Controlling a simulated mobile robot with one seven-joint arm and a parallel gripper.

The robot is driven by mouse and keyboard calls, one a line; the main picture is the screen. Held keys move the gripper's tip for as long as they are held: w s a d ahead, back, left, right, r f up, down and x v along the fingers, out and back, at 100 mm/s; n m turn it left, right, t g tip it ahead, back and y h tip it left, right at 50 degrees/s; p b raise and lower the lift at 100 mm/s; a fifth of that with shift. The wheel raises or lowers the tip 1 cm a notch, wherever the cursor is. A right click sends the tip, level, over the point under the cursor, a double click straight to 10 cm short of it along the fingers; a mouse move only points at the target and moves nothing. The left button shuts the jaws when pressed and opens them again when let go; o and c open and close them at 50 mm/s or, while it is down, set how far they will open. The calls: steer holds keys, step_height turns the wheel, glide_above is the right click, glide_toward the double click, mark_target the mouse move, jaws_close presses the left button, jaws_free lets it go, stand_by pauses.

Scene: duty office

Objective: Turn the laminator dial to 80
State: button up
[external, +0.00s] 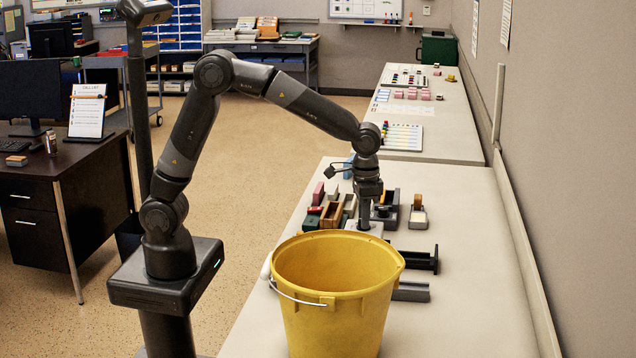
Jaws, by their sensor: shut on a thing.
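My gripper (365,214) points straight down at the table, just behind the yellow bucket. It is shut at the top of a small pale device (376,229), apparently the laminator, whose lower part is hidden by the bucket. The gripper's fingers cover what they hold, which appears to be the laminator dial. The dial's marks and its setting are too small and covered to read.
A large yellow bucket (330,312) stands at the table's front, close before my gripper. Wooden and dark boxes (331,214) crowd the left. A tape dispenser (418,214) and a black bar-shaped tool (420,260) lie right. The table (480,260) is clear farther right.

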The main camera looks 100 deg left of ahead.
steer(key=shift+m, duration=2)
steer(key=o, duration=1)
step_height(320, 180, up, 11)
